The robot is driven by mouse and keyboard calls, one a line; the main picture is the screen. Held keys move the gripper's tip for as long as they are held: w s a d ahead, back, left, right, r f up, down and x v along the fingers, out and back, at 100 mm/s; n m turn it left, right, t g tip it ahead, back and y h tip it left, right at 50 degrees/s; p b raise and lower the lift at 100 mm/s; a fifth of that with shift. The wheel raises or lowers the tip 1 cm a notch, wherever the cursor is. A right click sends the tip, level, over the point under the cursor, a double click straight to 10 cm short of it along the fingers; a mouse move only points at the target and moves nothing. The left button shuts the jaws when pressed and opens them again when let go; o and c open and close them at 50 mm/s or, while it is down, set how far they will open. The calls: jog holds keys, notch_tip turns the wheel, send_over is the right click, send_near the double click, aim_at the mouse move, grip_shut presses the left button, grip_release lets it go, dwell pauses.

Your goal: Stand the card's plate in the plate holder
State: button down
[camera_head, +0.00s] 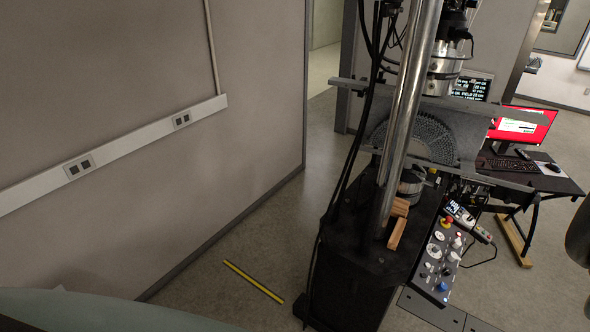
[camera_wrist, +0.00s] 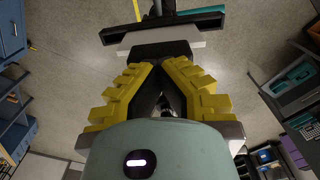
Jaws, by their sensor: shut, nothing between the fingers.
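My gripper (camera_wrist: 158,66) shows in the wrist view with its yellow ridged fingers drawn together at the tips. It is shut and empty, pointing over the grey floor. I cannot make out the card, its plate or the plate holder in either view. In the head view a tall test machine (camera_head: 362,258) stands right of centre, with a grey arched lattice piece (camera_head: 430,136) between its upper and lower cylinders. The gripper's fingers do not show in the head view.
Wooden blocks (camera_head: 397,226) lie on the machine's base beside a control panel (camera_head: 440,258). A desk with a red-screened monitor (camera_head: 523,127) stands behind right. A wall (camera_head: 150,130) bounds the left. Yellow floor tape (camera_head: 253,281) marks clear floor. Blue drawers (camera_wrist: 12,30) stand left in the wrist view.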

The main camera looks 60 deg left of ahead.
jog(key=shift+w+a+r, duration=0.1)
jog(key=shift+r, duration=1)
jog(key=shift+r, duration=0.6)
jog(key=shift+r, duration=0.2)
jog(key=shift+r, duration=0.35)
jog(key=shift+r, duration=0.35)
jog(key=shift+r+n, duration=0.3)
jog(key=shift+r, duration=0.05)
jog(key=shift+r, duration=0.15)
dwell(0.7)
